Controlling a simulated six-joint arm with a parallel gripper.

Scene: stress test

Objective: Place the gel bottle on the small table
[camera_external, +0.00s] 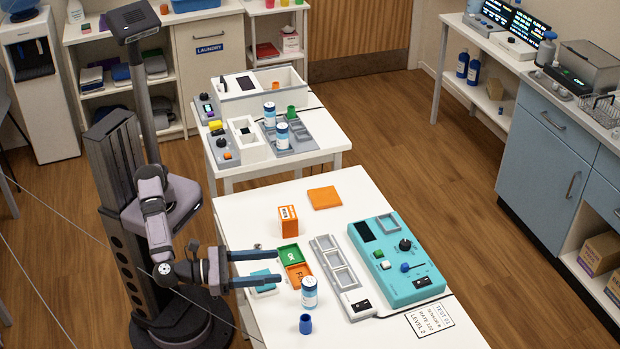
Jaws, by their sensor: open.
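A white bottle with a blue band (309,293) stands upright on the near white table (245,210), right of my gripper. Two similar bottles stand on the farther, smaller white table (320,141): one at the back (269,116) and one in front (282,137). Which one is the gel bottle, I cannot tell from the labels. My gripper (277,267) is open over the left part of the near table. Its two long fingers point right, with no bottle between them, near the green and orange trays.
A green tray (289,255) and orange tray (299,274) lie by my fingertips. A blue cup (305,324) stands in front. An orange box (288,221), grey rack (326,250) and teal device (405,287) share the near table. The farther table holds devices and a white bin (283,76).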

